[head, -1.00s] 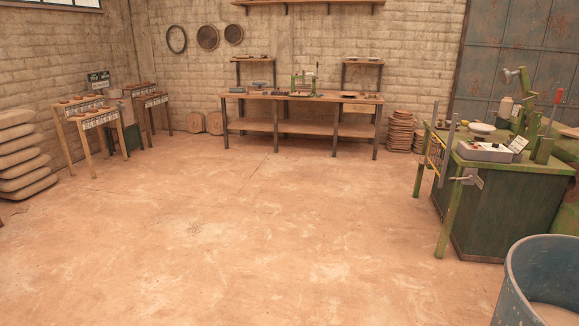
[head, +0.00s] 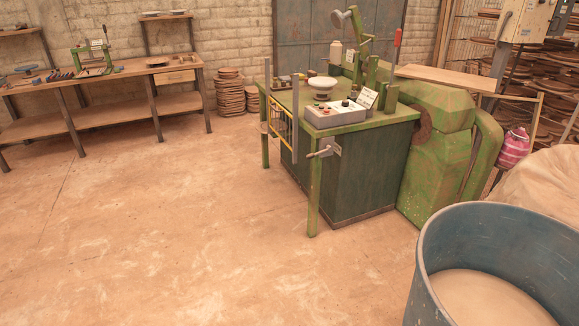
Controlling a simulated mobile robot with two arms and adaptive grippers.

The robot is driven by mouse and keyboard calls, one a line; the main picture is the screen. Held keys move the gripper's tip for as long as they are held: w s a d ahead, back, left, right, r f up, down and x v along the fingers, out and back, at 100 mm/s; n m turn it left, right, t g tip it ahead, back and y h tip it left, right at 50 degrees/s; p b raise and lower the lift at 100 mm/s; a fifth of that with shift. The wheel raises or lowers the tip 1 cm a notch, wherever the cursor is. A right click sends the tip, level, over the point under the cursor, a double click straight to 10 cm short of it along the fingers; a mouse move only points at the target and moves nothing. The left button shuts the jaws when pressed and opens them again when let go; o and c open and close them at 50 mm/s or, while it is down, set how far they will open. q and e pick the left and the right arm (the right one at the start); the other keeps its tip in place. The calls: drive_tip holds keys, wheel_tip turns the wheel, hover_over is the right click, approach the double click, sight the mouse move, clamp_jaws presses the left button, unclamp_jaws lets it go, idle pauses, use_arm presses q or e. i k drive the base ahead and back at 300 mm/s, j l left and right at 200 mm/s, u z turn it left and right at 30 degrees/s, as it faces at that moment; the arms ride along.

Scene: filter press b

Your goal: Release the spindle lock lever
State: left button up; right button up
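A green machine with a work table (head: 352,182) stands right of centre in the head view. A lever with a red handle (head: 398,38) stands upright at its back right. A grey metal lever or clamp (head: 325,151) sticks out at the table's front left corner. I cannot tell which of these is the spindle lock lever. A grey control box (head: 335,116) with knobs and a small sign lies on the table top, with a white bowl (head: 322,83) behind it. Neither of my grippers is in view.
A large blue tub (head: 437,262) with pale contents fills the lower right corner. A long workbench (head: 105,78) stands at the back left. Stacked discs (head: 230,97) are on the floor behind the machine. The floor (head: 180,225) at left and centre is clear.

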sight(328, 147)
drive_tip(key=i+j+z, duration=0.1)
drive_tip(key=i+z, duration=0.15)
drive_tip(key=i, duration=0.25)
drive_tip(key=i+j+u, duration=0.15)
drive_tip(key=i, duration=0.8)
drive_tip(key=i+j+u, duration=0.2)
drive_tip(key=i, duration=0.75)
drive_tip(key=l, duration=0.1)
